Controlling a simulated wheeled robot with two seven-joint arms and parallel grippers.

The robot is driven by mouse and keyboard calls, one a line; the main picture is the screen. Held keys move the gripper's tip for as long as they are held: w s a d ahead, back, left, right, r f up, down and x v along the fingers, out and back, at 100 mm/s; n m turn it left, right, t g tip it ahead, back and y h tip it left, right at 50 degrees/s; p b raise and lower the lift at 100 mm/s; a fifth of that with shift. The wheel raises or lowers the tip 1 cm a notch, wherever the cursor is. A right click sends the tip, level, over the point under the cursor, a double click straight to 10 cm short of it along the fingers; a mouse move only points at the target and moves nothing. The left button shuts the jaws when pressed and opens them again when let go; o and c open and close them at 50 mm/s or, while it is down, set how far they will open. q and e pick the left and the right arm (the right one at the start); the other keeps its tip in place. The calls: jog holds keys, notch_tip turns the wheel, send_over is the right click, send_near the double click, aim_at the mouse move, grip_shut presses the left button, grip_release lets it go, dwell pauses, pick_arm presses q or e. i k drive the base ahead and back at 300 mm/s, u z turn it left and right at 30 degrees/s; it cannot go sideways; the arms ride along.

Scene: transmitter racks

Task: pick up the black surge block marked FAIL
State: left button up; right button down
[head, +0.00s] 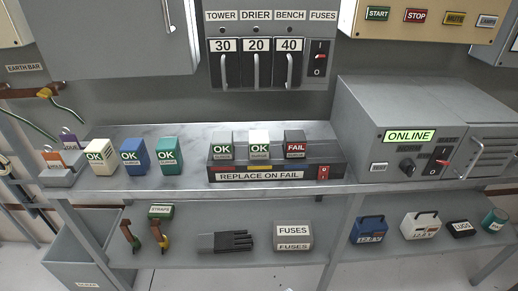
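The black surge block marked FAIL (294,137) has a red label and sits upright at the right end of a dark base (214,177) labelled REPLACE ON FAIL. To its left on the same base stand a white block marked OK (259,136) and a dark block with a green OK label (221,141). Neither of my grippers is in view.
White (99,167), blue (135,169) and teal (171,168) blocks marked OK stand on the shelf at left. A grey cabinet reading ONLINE (360,125) stands close right. A handled fuse panel (215,75) hangs behind. Bare shelf lies between teal block and base.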

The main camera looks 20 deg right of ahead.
aim_at(295, 141)
jog(key=u, duration=0.05)
jog(key=k, duration=0.5)
jog(key=z, duration=1.05)
jog(key=i, duration=0.75)
jog(key=u, duration=0.45)
